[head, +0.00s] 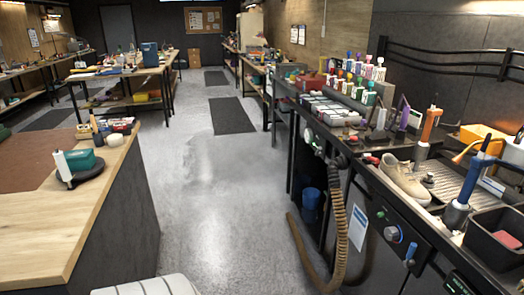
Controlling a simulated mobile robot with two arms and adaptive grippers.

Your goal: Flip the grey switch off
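A dark control panel (370,240) is set in the front of the right workbench. It carries a small round green light (380,214), a round grey-blue knob (392,234) with a bit of red at its edge, and a blue-handled lever (410,254). Which of these is the grey switch, and its position, I cannot tell at this size. Another dark panel with a green light (459,285) is cut off by the bottom edge. Neither of my grippers shows in the head view.
A beige sneaker (404,181) stands on the right bench among bottles, brushes and a black bin (497,240). A ribbed tan hose (337,225) hangs from the bench front to the floor. A wooden-edged counter (95,215) is at left. The grey floor between is clear.

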